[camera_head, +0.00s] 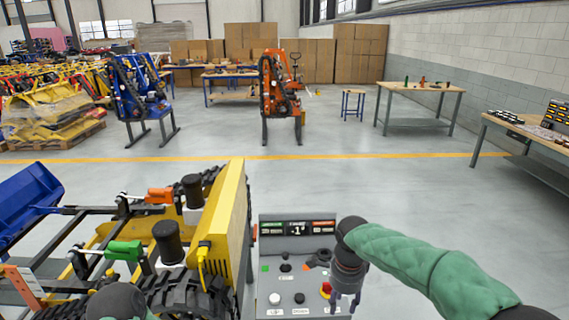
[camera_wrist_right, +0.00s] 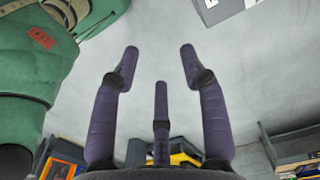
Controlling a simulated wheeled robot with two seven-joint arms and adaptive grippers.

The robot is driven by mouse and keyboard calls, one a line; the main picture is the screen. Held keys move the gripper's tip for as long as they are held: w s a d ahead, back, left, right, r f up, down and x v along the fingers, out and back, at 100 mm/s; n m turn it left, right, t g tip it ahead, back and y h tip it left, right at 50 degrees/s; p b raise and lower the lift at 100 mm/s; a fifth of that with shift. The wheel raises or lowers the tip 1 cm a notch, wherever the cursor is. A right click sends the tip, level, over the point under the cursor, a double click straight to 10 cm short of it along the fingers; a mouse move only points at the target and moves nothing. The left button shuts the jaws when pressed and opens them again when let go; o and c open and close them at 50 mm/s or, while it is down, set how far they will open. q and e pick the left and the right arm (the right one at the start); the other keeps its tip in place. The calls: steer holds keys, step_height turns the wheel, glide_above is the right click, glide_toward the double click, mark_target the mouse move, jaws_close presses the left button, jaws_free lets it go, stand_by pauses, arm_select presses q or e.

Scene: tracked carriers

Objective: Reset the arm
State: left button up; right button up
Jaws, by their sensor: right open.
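My right arm, in a green sleeve, comes in from the right in the head view. Its gripper (camera_head: 346,302) points down over the right edge of a grey control panel (camera_head: 266,276), near a red knob (camera_head: 326,288). The panel has a display (camera_head: 297,229), a white button (camera_head: 275,299) and a black button (camera_head: 299,298). In the right wrist view the three purple-grey fingers (camera_wrist_right: 160,65) are spread and empty. I cannot tell whether they touch the panel. A green and dark part at the bottom left seems to be my left arm; its gripper is not visible.
Workbenches (camera_head: 420,90) stand at the right. Blue and orange machines (camera_head: 280,90) stand farther back. The middle floor is clear.

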step_height(320, 180, down, 14)
steer(key=s+a+n+y, duration=0.2)
steer(key=a+n, duration=0.1)
steer(key=n, duration=0.2)
steer(key=s+a+f+n+y, duration=0.2)
steer(key=s+f+n, duration=0.8)
steer(key=s+f, duration=1)
steer(key=shift+s+f, duration=0.15)
steer(key=shift+f, duration=0.65)
